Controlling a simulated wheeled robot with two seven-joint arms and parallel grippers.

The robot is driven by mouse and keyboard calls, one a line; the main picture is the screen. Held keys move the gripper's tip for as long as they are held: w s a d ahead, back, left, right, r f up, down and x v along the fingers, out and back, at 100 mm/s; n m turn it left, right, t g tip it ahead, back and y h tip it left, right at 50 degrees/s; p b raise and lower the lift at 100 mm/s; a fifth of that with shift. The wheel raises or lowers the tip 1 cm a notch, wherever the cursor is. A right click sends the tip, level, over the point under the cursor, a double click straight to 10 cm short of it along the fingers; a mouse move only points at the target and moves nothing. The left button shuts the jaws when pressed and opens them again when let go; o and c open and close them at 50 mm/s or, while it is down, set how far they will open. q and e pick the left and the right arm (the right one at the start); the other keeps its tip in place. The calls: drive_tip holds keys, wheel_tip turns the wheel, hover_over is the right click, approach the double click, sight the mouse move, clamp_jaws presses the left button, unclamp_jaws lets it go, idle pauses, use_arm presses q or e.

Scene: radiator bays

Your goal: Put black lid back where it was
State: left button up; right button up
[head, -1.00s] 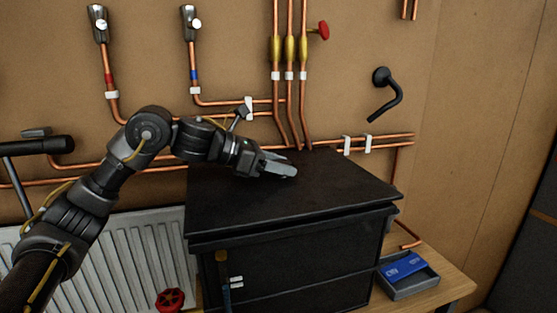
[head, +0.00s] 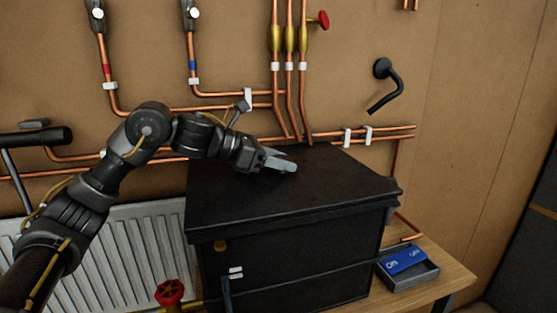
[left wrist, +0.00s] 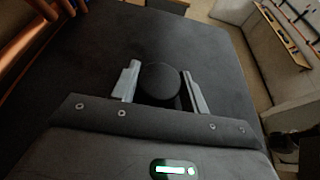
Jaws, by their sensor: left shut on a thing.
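The black lid (head: 290,195) is a flat dark slab on top of the black box (head: 300,250). Its edges look level with the box rim, and I see no clear gap at the front. My left gripper (head: 284,162) is over the lid's back middle. In the left wrist view the fingers (left wrist: 162,85) are on either side of a round black knob (left wrist: 160,81) on the lid (left wrist: 215,65), shut on it. The knob is hidden in the head view. My right gripper is not in view.
The box stands on a wooden bench (head: 455,277). A grey tray with a blue card (head: 404,261) is at its right. Copper pipes (head: 345,140) run close behind the lid. A white radiator (head: 130,245) and red valve wheel (head: 170,292) are at the left.

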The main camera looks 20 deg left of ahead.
use_arm(q)
drive_tip(key=o, duration=1.5)
drive_tip(key=shift+f, duration=0.15)
wheel_tip(320, 180, up, 4)
drive_tip(key=b, duration=0.5)
hover_over(234, 177)
drive_tip(key=shift+w+d, duration=0.3)
drive_tip(key=shift+s+a, duration=0.2)
drive_tip(key=shift+a, duration=0.05)
